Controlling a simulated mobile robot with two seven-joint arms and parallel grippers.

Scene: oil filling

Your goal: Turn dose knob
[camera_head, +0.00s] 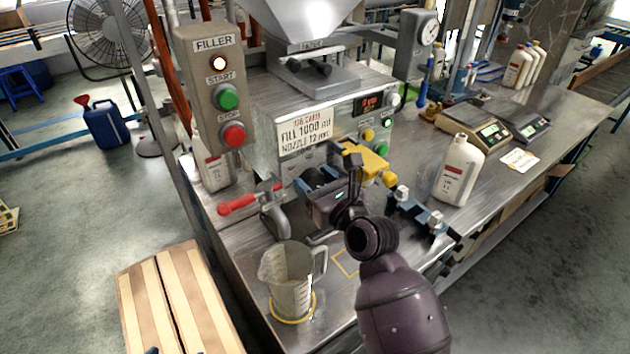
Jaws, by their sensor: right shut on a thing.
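The filler machine (262,140) stands on the steel bench under a metal hopper (305,20). My right gripper (325,180) is at the lower front of the machine, below the white job card (305,135). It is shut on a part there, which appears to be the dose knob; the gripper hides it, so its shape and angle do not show. A yellow part (366,163) sits just right of the fingers. The card reads fill 1000 ml, nozzle 12 mm. The small red display (369,103) is too small to read. My left gripper is not in view.
A clear measuring jug (290,280) stands on a yellow ring below the red-handled spout (275,210). A white bottle (458,170) and scales (472,130) stand to the right. A start and stop box (215,95) stands at the left.

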